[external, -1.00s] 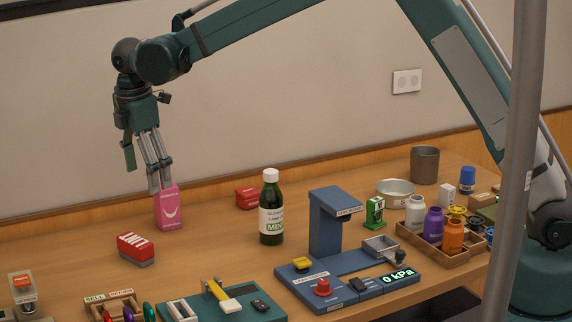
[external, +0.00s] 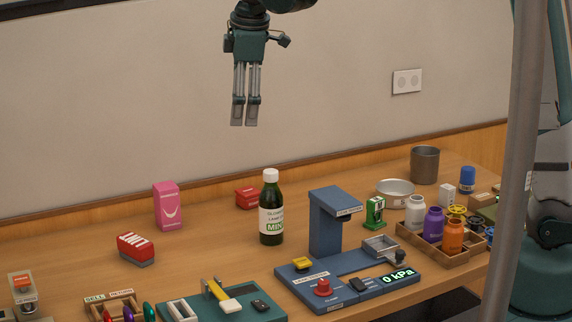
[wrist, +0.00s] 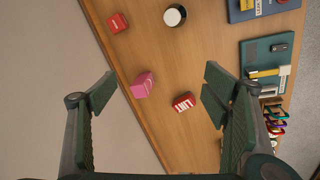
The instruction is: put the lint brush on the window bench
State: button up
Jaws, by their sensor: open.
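My gripper (external: 244,124) hangs high above the counter, in front of the wall, pointing down. It is open and empty, with its fingers wide apart in the wrist view (wrist: 160,97). I cannot make out a separate window bench.
The pink box (external: 166,206) stands behind the lint brush. A dark green bottle (external: 271,222), a small red box (external: 247,198) and a blue press-like stand (external: 330,225) are to the right. Counter around the lint brush is clear.

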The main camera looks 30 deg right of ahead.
jog(key=s+d+r+m+t, duration=0.1)
jog(key=s+d+r+m, duration=0.15)
jog(key=s+d, duration=0.6)
jog(key=s+d+r+m+t, duration=0.15)
jog(key=s+d+m, duration=0.35)
jog(key=d, duration=0.6)
jog(key=s+d+f+m+t, duration=0.1)
jog(key=s+d+f+m, duration=0.1)
jog(key=s+d, duration=0.4)
jog(key=s+d+f+m+t, duration=0.1)
jog(key=s+d+f+m, duration=0.2)
jog(key=s+d, duration=0.4)
jog(key=shift+s+f+m, duration=0.2)
jog(key=shift+s+m, duration=0.65)
jog(key=shift+s, duration=1.55)
